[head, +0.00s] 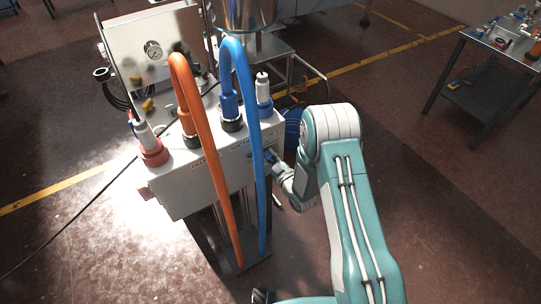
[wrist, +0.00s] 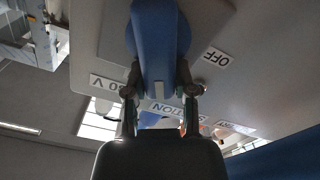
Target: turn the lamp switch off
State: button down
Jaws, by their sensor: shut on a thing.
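The switch is a blue knob (wrist: 153,30) with a long flat grip, on the light panel face in the wrist view. An OFF label (wrist: 215,60) is to the right of the knob. My gripper (wrist: 160,78) has one finger on each side of the knob's grip and is shut on it. A pale mark on the grip's lower end lies between the fingers. In the head view my gripper (head: 274,163) is at the right end of the white box's front (head: 185,190). The knob is mostly hidden there.
An orange hose (head: 208,150) and a blue hose (head: 257,165) arch down over the box front, the blue one close to my gripper. White labels (wrist: 180,113) line the panel. A side table (head: 477,80) stands at the far right. Floor right of my arm is clear.

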jog(key=n, duration=0.4)
jog(key=a+f+n, duration=0.1)
jog(key=n, duration=0.1)
jog(key=shift+s+n, duration=0.3)
jog(key=shift+s, duration=0.05)
jog(key=shift+s+a+f+n, duration=0.1)
jog(key=shift+f+n, duration=0.15)
jog(key=shift+n, duration=0.7)
jog(key=shift+a+f+n, duration=0.1)
jog(key=shift+f+n, duration=0.2)
jog(key=shift+n, duration=0.7)
jog(key=shift+s+f+n, duration=0.1)
jog(key=shift+f+n, duration=0.15)
jog(key=shift+n, duration=0.7)
jog(key=shift+f, duration=0.1)
jog(key=shift+c, duration=2.2)
grip_release()
jog(key=shift+a, duration=0.15)
jog(key=shift+w, duration=0.1)
